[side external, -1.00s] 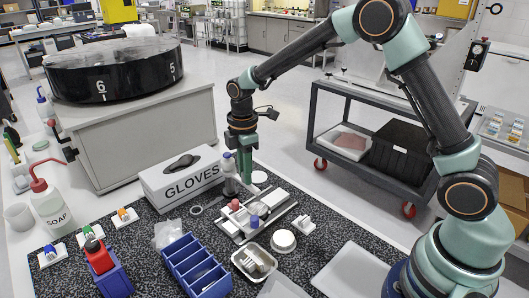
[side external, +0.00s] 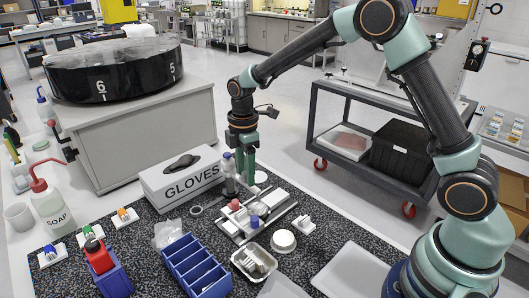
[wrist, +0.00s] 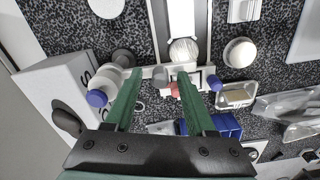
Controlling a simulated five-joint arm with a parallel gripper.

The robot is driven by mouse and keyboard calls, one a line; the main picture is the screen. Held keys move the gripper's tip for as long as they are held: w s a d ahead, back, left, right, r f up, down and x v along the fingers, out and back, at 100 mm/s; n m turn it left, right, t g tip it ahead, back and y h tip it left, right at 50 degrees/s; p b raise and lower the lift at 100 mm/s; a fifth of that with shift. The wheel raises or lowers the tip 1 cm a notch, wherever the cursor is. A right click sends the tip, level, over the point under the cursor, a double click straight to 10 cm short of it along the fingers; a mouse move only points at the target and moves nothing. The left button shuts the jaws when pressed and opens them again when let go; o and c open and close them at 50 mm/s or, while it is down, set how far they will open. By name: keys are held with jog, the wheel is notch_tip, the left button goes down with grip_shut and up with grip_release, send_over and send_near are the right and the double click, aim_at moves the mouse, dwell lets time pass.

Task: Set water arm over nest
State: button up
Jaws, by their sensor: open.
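The fixture, a white base with a rail (side external: 279,210), stands on the speckled mat. It carries a red knob (side external: 234,204), a blue knob (side external: 253,220) and a grey round piece, possibly the nest (wrist: 185,50). A white crossbar with the pinkish-red knob (wrist: 172,89) and the blue knob (wrist: 215,83) may be the water arm; I cannot tell for sure. My gripper (side external: 246,183) is open, pointing down behind the fixture beside a blue-capped bottle (side external: 228,174). In the wrist view, the green fingers (wrist: 159,75) show nothing clearly held, with the bottle left of the left finger.
The gloves box (side external: 182,179) stands left of my gripper. A white round piece (side external: 283,241), a small white tray (side external: 253,262) and a blue divided bin (side external: 197,268) sit in front of the fixture. The mat right of the fixture has some free room.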

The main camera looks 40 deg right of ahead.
aim_at(245, 172)
notch_tip(245, 172, up, 12)
dwell(0.5)
jog(key=s+d+r+m+t, duration=0.2)
jog(key=s+d+m, duration=0.1)
jog(key=s+m, duration=0.4)
jog(key=s+d+r+m+t, duration=0.1)
jog(key=s+d+m+t, duration=0.2)
jog(key=s+m, duration=0.5)
jog(key=s, duration=0.2)
jog(key=shift+s+r+t, duration=0.3)
jog(key=shift+s+r, duration=0.05)
jog(key=shift+s, duration=0.05)
dwell(0.7)
